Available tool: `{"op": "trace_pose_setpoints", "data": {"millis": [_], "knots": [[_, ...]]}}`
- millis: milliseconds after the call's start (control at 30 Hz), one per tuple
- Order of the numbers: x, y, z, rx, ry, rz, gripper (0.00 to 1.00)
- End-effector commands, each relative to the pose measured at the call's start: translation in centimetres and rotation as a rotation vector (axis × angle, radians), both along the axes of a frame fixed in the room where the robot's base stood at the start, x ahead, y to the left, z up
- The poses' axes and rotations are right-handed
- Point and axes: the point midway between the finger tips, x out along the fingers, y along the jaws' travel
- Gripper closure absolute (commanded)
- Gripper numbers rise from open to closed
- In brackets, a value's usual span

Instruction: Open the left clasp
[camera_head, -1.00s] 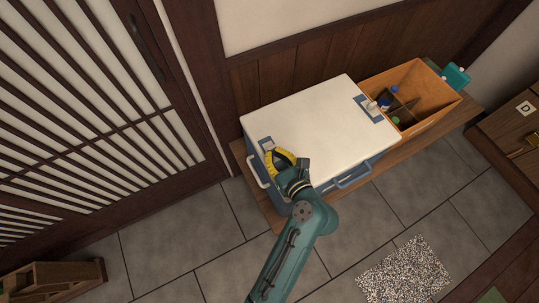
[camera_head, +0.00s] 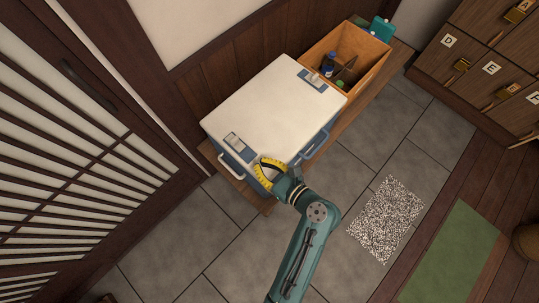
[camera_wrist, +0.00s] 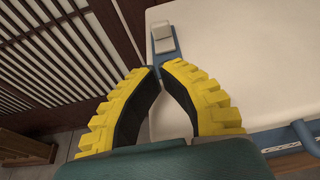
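A blue cooler box with a white lid (camera_head: 268,108) stands on a wooden bench. The left clasp (camera_head: 237,145), a blue plate with a pale lever, lies at the lid's left end. In the wrist view the left clasp (camera_wrist: 163,38) is just beyond my fingertips, with a white block on its blue plate. My gripper (camera_head: 258,163) is over the lid's front left edge, to the right of the clasp and apart from it. In the wrist view the yellow, black-lined fingers of my gripper (camera_wrist: 158,68) bow outward and their tips meet, with nothing visible between them.
The right clasp (camera_head: 313,80) is at the lid's far right end. A white handle (camera_head: 236,167) and a blue handle (camera_head: 313,145) stick out from the box. An orange-brown wooden crate (camera_head: 366,72) with bottles stands behind on the bench.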

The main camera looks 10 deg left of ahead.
Motion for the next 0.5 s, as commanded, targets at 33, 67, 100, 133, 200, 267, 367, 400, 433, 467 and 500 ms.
{"op": "trace_pose_setpoints", "data": {"millis": [33,67,100,133,200,267,367,400,433,467,500], "knots": [[-0.5,-0.9,0.7,0.001,-0.001,-0.004,1.0],[-0.8,-1.3,0.7,0.001,0.0,-0.004,1.0],[-1.1,-1.7,0.8,0.002,0.0,-0.003,1.0],[-1.3,-1.9,0.9,0.002,0.0,-0.003,1.0],[-1.7,-2.3,1.0,0.001,0.001,0.0,1.0],[-1.8,-2.5,1.0,0.0,0.0,0.0,1.0],[-1.8,-2.6,1.0,0.0,-0.001,0.001,1.0],[-1.8,-2.5,0.9,0.0,-0.001,0.001,1.0],[-1.8,-2.5,0.9,0.0,-0.001,0.001,1.0],[-1.8,-2.5,0.9,0.0,-0.001,0.001,1.0],[-1.8,-2.5,0.9,0.0,-0.001,0.001,1.0]]}}
